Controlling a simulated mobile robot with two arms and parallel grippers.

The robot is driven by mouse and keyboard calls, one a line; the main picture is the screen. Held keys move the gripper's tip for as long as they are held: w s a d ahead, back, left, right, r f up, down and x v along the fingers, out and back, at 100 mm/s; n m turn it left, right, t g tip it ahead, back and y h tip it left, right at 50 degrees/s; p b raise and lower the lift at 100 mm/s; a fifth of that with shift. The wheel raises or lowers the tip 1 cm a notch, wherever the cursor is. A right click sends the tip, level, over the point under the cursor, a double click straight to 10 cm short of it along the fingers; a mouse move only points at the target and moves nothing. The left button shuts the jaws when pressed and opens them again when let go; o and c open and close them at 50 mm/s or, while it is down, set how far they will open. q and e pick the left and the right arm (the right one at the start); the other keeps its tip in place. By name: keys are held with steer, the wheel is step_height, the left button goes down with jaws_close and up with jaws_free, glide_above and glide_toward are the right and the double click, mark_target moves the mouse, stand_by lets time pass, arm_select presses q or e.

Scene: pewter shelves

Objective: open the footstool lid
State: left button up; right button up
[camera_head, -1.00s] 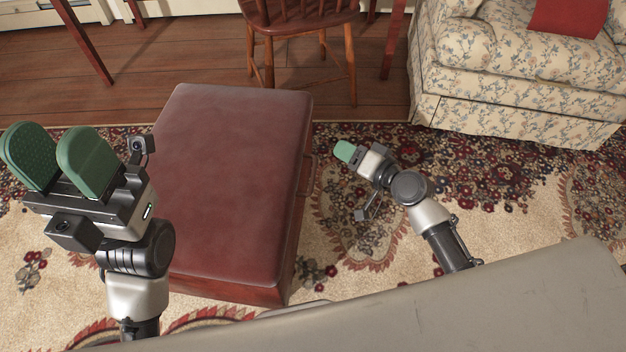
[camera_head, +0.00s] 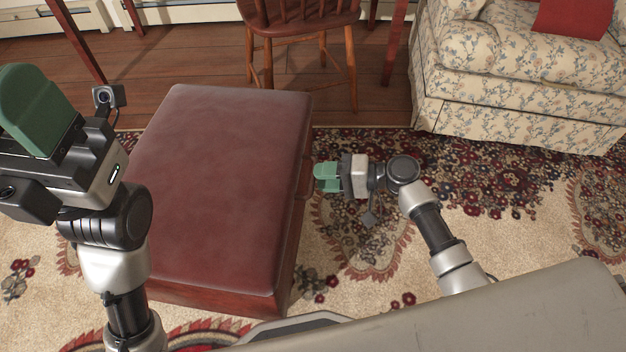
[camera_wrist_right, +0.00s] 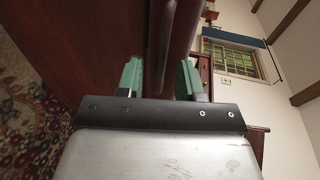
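The footstool is a box with a padded dark red leather lid (camera_head: 220,170), which lies flat and closed in the head view. My right gripper (camera_head: 320,178) is at the lid's right side, its green fingers pointing at that edge. In the right wrist view my right gripper (camera_wrist_right: 160,78) has its fingers apart, with a dark red edge or bar of the footstool (camera_wrist_right: 178,30) running between them. Whether they touch it is unclear. My left gripper is raised at the far left; one green finger (camera_head: 35,108) shows, set wide on the hand, and the other is out of frame.
A wooden chair (camera_head: 300,15) stands behind the footstool. A floral sofa (camera_head: 510,100) with a red cushion (camera_head: 572,16) is at the back right. The patterned rug (camera_head: 530,215) has free room right of my right arm.

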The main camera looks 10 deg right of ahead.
steer(key=shift+b+x, duration=0.35)
steer(key=shift+x, duration=1.05)
steer(key=shift+c, duration=0.5)
jaws_close()
